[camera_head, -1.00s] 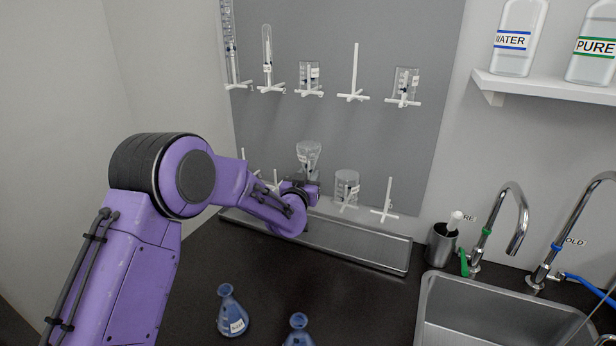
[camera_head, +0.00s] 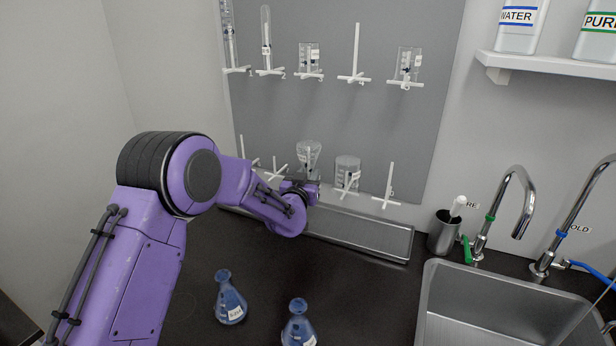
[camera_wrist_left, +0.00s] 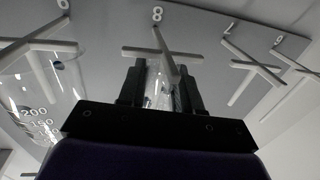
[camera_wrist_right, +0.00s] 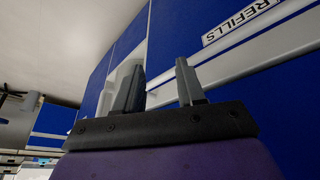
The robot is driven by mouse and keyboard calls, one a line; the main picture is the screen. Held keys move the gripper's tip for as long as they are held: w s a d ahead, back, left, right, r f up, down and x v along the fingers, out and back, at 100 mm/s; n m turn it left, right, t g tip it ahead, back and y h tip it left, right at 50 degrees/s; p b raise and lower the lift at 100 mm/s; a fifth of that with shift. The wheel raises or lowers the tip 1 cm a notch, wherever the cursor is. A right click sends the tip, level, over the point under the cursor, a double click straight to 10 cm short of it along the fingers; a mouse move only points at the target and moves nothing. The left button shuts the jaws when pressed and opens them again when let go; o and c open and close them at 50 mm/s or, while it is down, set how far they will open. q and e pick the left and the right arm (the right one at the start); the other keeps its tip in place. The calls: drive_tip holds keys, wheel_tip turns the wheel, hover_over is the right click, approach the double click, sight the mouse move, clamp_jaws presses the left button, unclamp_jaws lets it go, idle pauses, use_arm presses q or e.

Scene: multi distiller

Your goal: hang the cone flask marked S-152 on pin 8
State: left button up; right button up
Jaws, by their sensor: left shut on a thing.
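A clear cone flask (camera_head: 308,157) is held upside down at the lower row of the pegboard, wide end up. My left gripper (camera_head: 305,188) is shut on its neck. In the left wrist view, the flask neck (camera_wrist_left: 160,92) is between the fingers of my left gripper (camera_wrist_left: 161,88). Pin 8 (camera_wrist_left: 168,52), under a printed 8, overlaps the flask and fingers there. I cannot tell whether the pin is inside the neck. The flask's marking is not readable. My right gripper (camera_wrist_right: 160,88) is open and empty in the right wrist view.
A beaker (camera_head: 347,172) hangs on the pin to the right, close beside the flask; another pin (camera_head: 388,185) is bare. A metal trough (camera_head: 365,236) lies below. Two blue flasks (camera_head: 230,300) (camera_head: 298,326) stand on the dark counter. A sink (camera_head: 500,300) is at right.

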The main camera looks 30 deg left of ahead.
use_arm(q)
drive_tip(key=o, duration=1)
drive_tip(key=shift+o, duration=0.2)
drive_tip(key=shift+s+d, duration=0.1)
drive_tip(key=shift+s, duration=0.3)
drive_tip(key=b+v, duration=0.2)
drive_tip(key=v, duration=0.7)
drive_tip(key=shift+s, duration=0.4)
use_arm(e)
wheel_tip(320, 180, down, 2)
drive_tip(key=shift+f, duration=0.25)
use_arm(q)
drive_tip(key=shift+d, duration=0.1)
